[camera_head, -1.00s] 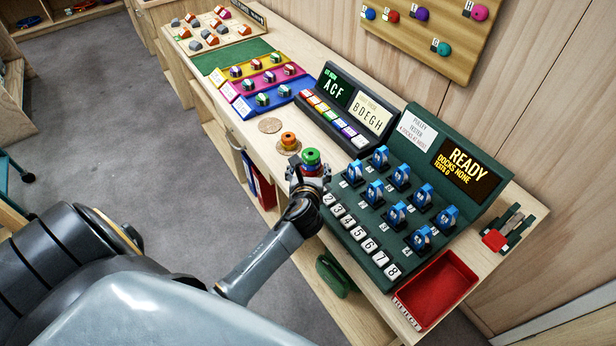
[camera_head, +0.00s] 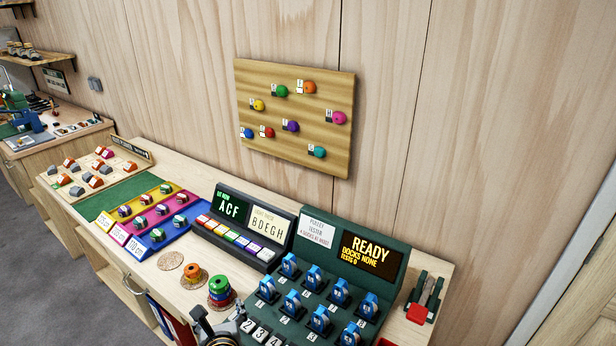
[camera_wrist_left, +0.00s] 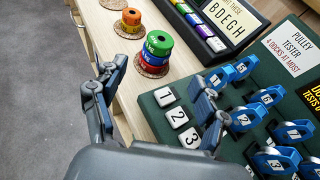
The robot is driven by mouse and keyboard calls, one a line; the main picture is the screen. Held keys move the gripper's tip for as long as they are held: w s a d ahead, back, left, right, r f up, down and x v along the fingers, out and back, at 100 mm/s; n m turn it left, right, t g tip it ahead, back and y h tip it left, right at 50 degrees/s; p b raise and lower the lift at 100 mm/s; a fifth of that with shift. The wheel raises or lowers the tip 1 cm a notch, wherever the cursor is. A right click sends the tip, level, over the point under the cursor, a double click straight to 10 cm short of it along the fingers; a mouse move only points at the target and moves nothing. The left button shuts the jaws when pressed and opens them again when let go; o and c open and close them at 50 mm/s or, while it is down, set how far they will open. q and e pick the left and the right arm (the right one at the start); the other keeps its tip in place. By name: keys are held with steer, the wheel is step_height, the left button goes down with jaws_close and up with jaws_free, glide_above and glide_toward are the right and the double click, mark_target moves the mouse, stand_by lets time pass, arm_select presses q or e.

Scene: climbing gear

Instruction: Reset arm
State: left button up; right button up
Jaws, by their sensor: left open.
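The gripper is apart from this stack. The pulley tester (camera_wrist_left: 240,145) lies under and to the right of the fingers. My right gripper is not in view.
An orange disc stack (camera_head: 192,272) and a bare cork mat (camera_head: 170,261) sit left of the discs. The pulley tester holds several blue pulleys (camera_head: 292,304). A pegboard (camera_head: 250,80) with coloured holds hangs on the wall. Grey floor (camera_head: 80,300) is open at the left.

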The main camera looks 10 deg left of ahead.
arm_select(q)
steer(key=s+d+f+n+g+h, duration=0.1)
steer(key=s+d+n+g+h, duration=0.3)
steer(key=s+n, duration=0.9)
steer(key=s+d+f+n+g+h, duration=0.2)
steer(key=s+d+n+g+h, duration=0.3)
steer(key=s+n, duration=0.8)
step_height(320, 180, down, 30)
steer(key=n+y+b, duration=0.2)
steer(key=b, duration=0.1)
steer(key=s+a+f+g+b, duration=0.1)
steer(key=s+a+f, duration=0.1)
steer(key=s+f, duration=1.3)
steer(key=shift+f+m+g+b, duration=0.3)
steer(key=shift+f+b, duration=0.05)
steer(key=shift+f, duration=0.55)
steer(key=shift+s+a, duration=0.1)
